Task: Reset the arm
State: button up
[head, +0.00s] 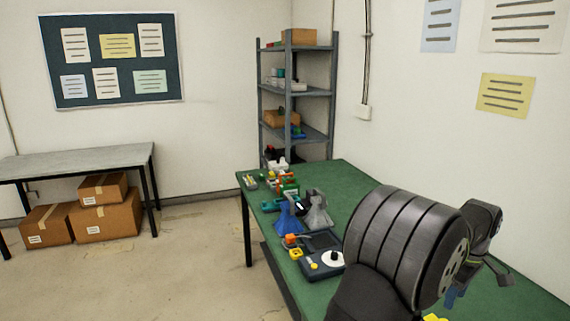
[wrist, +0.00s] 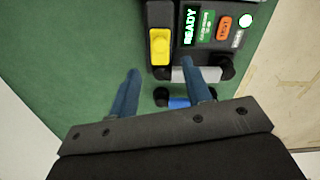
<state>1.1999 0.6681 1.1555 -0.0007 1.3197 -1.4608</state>
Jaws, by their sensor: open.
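My gripper (wrist: 160,67) is open, its two blue fingers spread apart over the green table (wrist: 70,75) with nothing between them. In the head view the front of my arm reaches over the near right part of the table, and a blue finger (head: 453,297) shows partly below the wrist. In the wrist view a dark console with a yellow button (wrist: 160,46), a lit READY screen (wrist: 190,27) and an orange button (wrist: 224,27) lies just beyond the fingertips. I cannot tell whether the fingers touch anything.
A grey bar (wrist: 195,74) and a blue bar (wrist: 179,103), both with black ends, lie near the right finger. In the head view a blue stand (head: 289,217), a grey stand (head: 317,212) and a device with a white dial (head: 333,259) stand left of my arm. Shelves (head: 302,90) stand behind.

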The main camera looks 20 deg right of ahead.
notch_tip(320, 180, down, 9)
jog(key=shift+r, duration=0.15)
jog(key=w, duration=0.5)
jog(key=shift+w+r, duration=0.15)
jog(key=shift+w, duration=0.05)
notch_tip(320, 180, up, 17)
jog(key=w+a+f+m+t+h, duration=0.1)
jog(key=w+a+f+h, duration=0.1)
jog(key=w+a, duration=0.3)
jog(key=w+a+f+m+t+h, duration=0.1)
jog(key=w+a+f, duration=0.1)
jog(key=w+a, duration=0.4)
jog(key=a, duration=0.5)
jog(key=shift+w+h, duration=0.2)
jog(key=shift+h, duration=0.2)
